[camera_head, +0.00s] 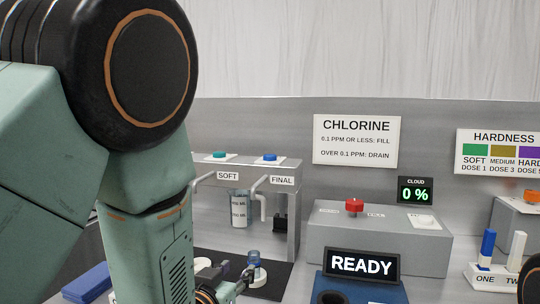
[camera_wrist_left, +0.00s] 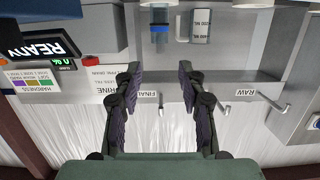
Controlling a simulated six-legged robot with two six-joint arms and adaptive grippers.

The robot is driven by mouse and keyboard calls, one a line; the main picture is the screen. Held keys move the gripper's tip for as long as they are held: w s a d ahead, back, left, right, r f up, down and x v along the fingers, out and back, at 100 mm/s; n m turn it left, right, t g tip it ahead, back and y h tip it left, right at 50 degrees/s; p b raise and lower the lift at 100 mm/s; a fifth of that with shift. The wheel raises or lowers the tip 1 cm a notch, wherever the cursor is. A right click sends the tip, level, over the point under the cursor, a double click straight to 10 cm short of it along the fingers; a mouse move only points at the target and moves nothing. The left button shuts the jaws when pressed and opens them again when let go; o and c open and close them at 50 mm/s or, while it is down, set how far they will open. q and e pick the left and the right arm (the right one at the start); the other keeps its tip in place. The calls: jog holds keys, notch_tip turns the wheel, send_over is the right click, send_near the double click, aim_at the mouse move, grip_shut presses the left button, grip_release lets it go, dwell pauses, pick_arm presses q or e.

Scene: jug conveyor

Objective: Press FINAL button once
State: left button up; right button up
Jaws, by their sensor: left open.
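The FINAL button (camera_head: 270,157) is a blue cap on a white plate. It sits on top of the grey dispenser stand (camera_head: 292,215), above the FINAL label (camera_head: 282,180) and its spout. In the wrist view, which is upside down, the FINAL label (camera_wrist_left: 150,93) shows between the fingers; the button itself I cannot make out. My left gripper (camera_head: 232,282) is low in front of the stand, below and left of the button and apart from it. The wrist view shows its fingers (camera_wrist_left: 160,68) spread and empty.
A teal SOFT button (camera_head: 219,155) sits left of FINAL. A marked jug (camera_head: 239,208) is at the stand. A small blue-topped vial (camera_head: 253,262) stands near the gripper. A grey box with a red knob (camera_head: 354,206) and a READY display (camera_head: 363,264) are to the right.

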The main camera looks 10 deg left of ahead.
pick_arm(q)
grip_shut()
dwell(1.4)
